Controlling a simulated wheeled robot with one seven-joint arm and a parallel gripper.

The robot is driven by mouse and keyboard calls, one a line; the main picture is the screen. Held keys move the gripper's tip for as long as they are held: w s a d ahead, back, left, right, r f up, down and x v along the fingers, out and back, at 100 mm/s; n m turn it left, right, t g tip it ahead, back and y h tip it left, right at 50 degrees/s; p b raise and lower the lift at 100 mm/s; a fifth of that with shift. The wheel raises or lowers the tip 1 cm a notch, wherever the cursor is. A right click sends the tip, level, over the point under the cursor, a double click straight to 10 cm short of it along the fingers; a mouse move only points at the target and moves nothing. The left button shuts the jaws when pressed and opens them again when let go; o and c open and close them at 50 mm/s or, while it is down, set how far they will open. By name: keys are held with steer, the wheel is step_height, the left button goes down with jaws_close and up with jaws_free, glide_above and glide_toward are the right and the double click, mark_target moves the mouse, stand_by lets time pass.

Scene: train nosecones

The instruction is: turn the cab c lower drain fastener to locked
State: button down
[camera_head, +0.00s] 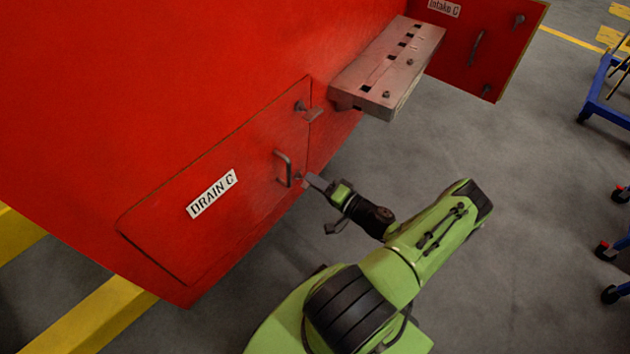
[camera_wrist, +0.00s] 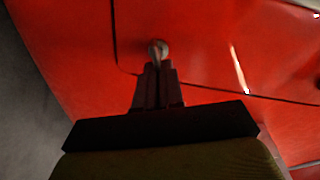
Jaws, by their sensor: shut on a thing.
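The drain C panel (camera_head: 236,221) is a red hatch on the red cab side, flush and closed, with a white "DRAIN C" label (camera_head: 211,193). Its upper fastener (camera_head: 302,106) sits near the panel's top right corner. The lower drain fastener (camera_head: 298,177) is at the panel's right edge, beside the handle (camera_head: 283,168), and is mostly hidden by my gripper (camera_head: 309,180). In the wrist view the fastener (camera_wrist: 158,47) shows as a small metal knob at the fingertips. My gripper (camera_wrist: 156,64) is shut on it. The exact angle of the fastener is hard to tell.
A grey metal step (camera_head: 390,68) juts out above the panel. The red "Intake C" panel (camera_head: 484,42) stands out at the upper right. A blue cart (camera_head: 603,95) is at the right edge. Yellow beams (camera_head: 95,318) lie at lower left. The grey floor between is clear.

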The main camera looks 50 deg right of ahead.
steer(key=shift+f+m, duration=0.2)
steer(key=shift+m, duration=1.7)
steer(key=c, duration=1.3)
jaws_free()
steer(key=shift+o, duration=0.2)
steer(key=s+d+p, duration=0.1)
steer(key=s+p, duration=0.1)
steer(key=s, duration=1.3)
steer(key=shift+s+d, duration=0.35)
